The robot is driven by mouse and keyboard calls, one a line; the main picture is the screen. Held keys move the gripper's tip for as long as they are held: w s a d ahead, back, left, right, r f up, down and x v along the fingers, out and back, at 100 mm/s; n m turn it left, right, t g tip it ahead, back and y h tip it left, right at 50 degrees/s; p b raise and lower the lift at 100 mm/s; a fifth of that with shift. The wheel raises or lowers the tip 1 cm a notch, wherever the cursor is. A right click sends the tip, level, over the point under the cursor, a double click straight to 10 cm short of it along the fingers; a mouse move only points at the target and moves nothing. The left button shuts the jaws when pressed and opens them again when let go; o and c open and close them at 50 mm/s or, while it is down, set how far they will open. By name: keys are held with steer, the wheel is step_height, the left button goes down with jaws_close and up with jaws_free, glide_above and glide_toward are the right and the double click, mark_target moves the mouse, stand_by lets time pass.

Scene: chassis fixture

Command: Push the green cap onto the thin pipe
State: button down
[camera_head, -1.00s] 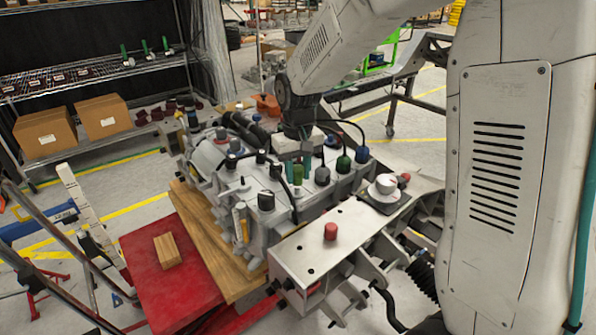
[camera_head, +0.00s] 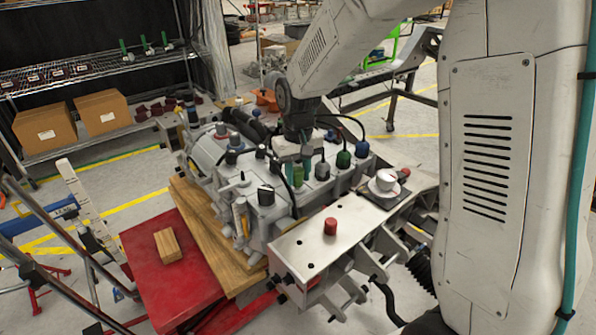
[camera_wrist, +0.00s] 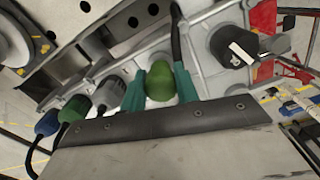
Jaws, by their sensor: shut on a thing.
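The green cap (camera_wrist: 160,82) sits between the two teal fingers of my gripper (camera_wrist: 161,88) in the wrist view, with both fingers close against its sides. In the head view my gripper (camera_head: 296,172) points down at the front row of fittings on the grey chassis casting (camera_head: 213,158), and the cap (camera_head: 298,177) shows as a small green shape there. The thin pipe is hidden under the cap and fingers, so I cannot tell whether the cap is on it.
Close by stand a grey cap (camera_head: 322,170), a dark green cap (camera_head: 343,159) and a blue cap (camera_head: 361,149) with black hoses. A black cap (camera_head: 266,195) is on the other side. A red knob (camera_head: 330,226) stands on the metal plate in front.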

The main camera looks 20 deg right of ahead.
steer(key=shift+f, duration=0.5)
steer(key=c, duration=1)
jaws_free()
steer(key=shift+o, duration=0.2)
steer(key=shift+r, duration=0.15)
steer(key=shift+r, duration=2.9)
steer(key=s+d+r, duration=0.1)
steer(key=s+r, duration=0.2)
steer(key=s, duration=0.7)
steer(key=s+d+r, duration=0.1)
steer(key=s+r, duration=0.2)
steer(key=s, duration=0.6)
steer(key=s+d+r+t, duration=0.1)
steer(key=s+r, duration=0.2)
steer(key=s, duration=0.7)
steer(key=shift+s+m, duration=0.3)
steer(key=shift+s, duration=0.05)
